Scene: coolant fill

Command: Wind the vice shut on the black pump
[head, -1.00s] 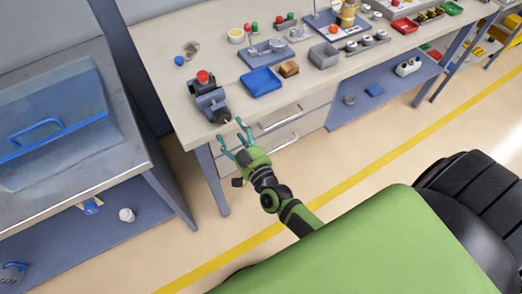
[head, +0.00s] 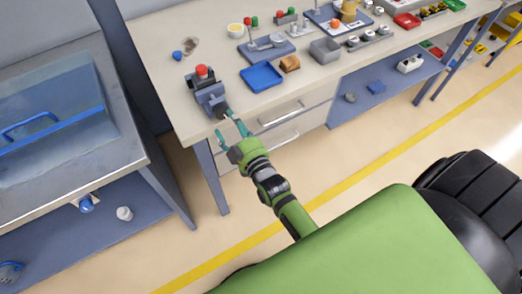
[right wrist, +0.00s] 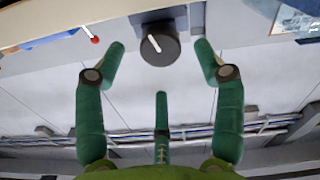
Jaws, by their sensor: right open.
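The blue-grey vice (head: 209,99) stands near the front left corner of the workbench. A red-topped part (head: 201,71) sits at its jaws, with something dark below it. I cannot make out the black pump clearly or tell how tightly the jaws close. The vice's dark round knob (right wrist: 159,45), with a white line on its face, points out over the bench's front edge. My right gripper (head: 231,133) is open just in front of the knob. In the right wrist view its fingers (right wrist: 159,62) stand apart, spread on either side of the knob and not visibly touching it. My left gripper is not in view.
A blue tray (head: 262,77) and a brown block (head: 289,63) lie right of the vice. A small blue item (head: 177,55) lies behind it. The drawers (head: 279,127) are below the bench top, right of my gripper.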

